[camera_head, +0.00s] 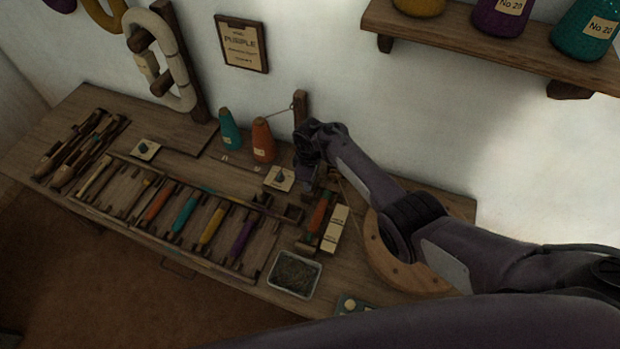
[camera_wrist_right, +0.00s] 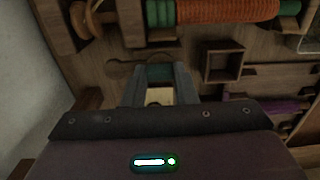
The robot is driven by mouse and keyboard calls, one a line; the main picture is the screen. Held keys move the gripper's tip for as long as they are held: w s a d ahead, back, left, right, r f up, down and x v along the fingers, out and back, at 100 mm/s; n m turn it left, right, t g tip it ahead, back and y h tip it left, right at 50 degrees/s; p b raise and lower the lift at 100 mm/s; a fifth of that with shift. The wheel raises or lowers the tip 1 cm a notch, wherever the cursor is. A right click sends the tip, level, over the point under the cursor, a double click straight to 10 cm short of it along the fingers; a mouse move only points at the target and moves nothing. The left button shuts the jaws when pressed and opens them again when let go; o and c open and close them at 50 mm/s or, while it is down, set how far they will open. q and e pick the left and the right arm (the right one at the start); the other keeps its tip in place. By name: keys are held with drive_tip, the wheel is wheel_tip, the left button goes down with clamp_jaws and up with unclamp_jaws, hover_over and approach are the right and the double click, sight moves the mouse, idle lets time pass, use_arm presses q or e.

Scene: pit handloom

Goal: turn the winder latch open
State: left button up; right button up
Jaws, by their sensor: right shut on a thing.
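The winder stands at the right of the bench, with a spindle of orange thread (camera_head: 319,213) and a large wooden wheel (camera_head: 375,258). In the right wrist view the orange thread with green ends (camera_wrist_right: 240,10) lies across the top. The winder latch (camera_wrist_right: 122,67) looks like a flat wooden piece with a rounded end, on the wooden board. My right gripper (camera_wrist_right: 160,76) is shut on the latch; the fingers hide most of the gripped part. In the head view my right gripper (camera_head: 305,172) is dark and small, behind the spindle. My left gripper is not in view.
A rack (camera_head: 150,215) of several coloured bobbins lies left of the winder. Teal (camera_head: 229,130) and orange (camera_head: 263,140) cones stand by the wall, near an upright post (camera_head: 300,108). A metal tray (camera_head: 295,274) sits at the front edge. A shelf (camera_head: 480,42) juts out above.

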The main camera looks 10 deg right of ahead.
drive_tip(key=shift+r, duration=0.1)
drive_tip(key=o, duration=1)
drive_tip(key=shift+r, duration=0.45)
wheel_tip(320, 180, up, 7)
drive_tip(key=shift+f+p, duration=0.1)
drive_tip(key=shift+p, duration=0.7)
